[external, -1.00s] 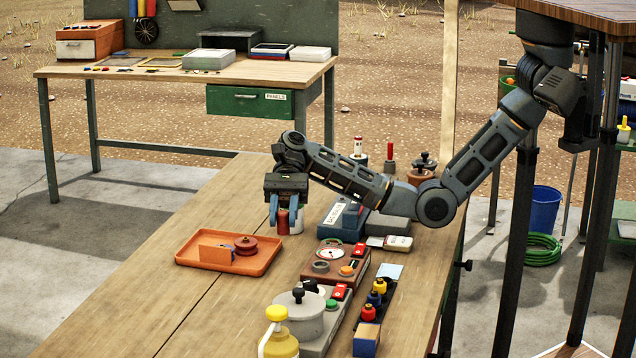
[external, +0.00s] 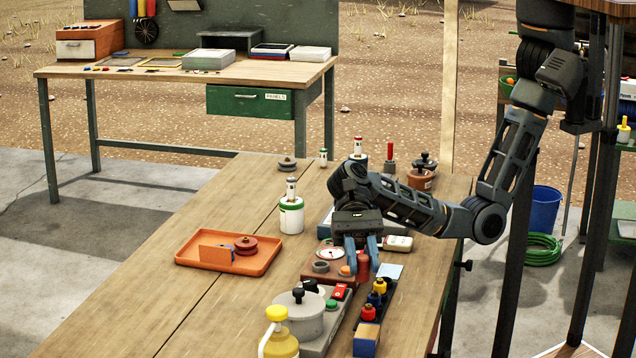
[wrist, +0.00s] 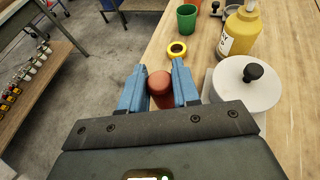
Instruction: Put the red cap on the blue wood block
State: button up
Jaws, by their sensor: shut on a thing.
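My gripper (external: 361,258) is shut on a red cap (external: 363,268), a small rounded red cylinder, and holds it above the right part of the table. In the wrist view the red cap (wrist: 159,85) sits between the two blue fingers. A small block with a wood-coloured top and blue side (external: 366,340) stands at the near end of the dark strip, below and in front of my gripper in the external view. I cannot make the block out in the wrist view.
An orange tray (external: 205,263) is farther left. The table's left front is clear.

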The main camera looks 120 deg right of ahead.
jog(key=x, duration=0.3)
jog(key=f+x, duration=0.1)
jog(key=x, duration=0.3)
jog(key=shift+s+d, duration=0.1)
jog(key=shift+s, duration=0.05)
jog(key=shift+f, duration=2.05)
jog(key=shift+f, duration=0.1)
jog(key=o, duration=1)
jog(key=v, duration=1.2)
